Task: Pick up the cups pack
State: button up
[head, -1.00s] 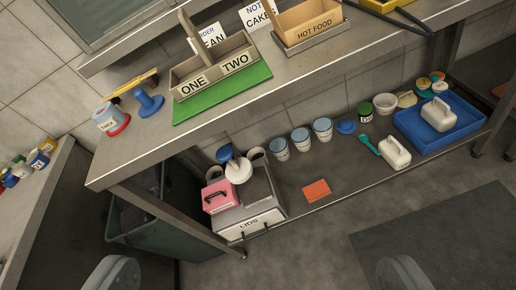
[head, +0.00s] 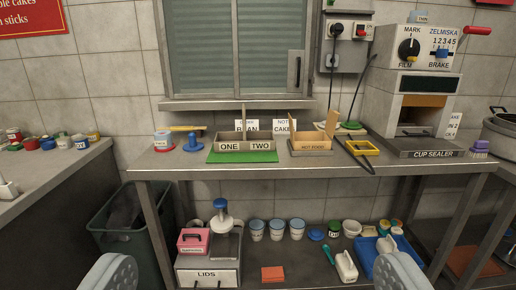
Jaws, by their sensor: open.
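I see nothing that I can clearly tell is the cups pack. Three pale cups with blue tops stand in a row on the lower shelf: a left one (head: 257,231), a middle one (head: 277,230) and a right one (head: 297,229). My gripper (head: 255,272) is open, with its two grey fingers wide apart at the bottom of the head view. It looks empty and is in front of the bench, apart from the cups.
The steel bench (head: 300,173) holds a carrier marked ONE and TWO (head: 245,146), a HOT FOOD box (head: 312,146) and a cup sealer (head: 415,105). Below are a LIDS box (head: 207,274), a pink box (head: 193,240), an orange block (head: 272,274) and a blue tray (head: 375,258).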

aim_at(347, 272)
jog(key=z, duration=0.7)
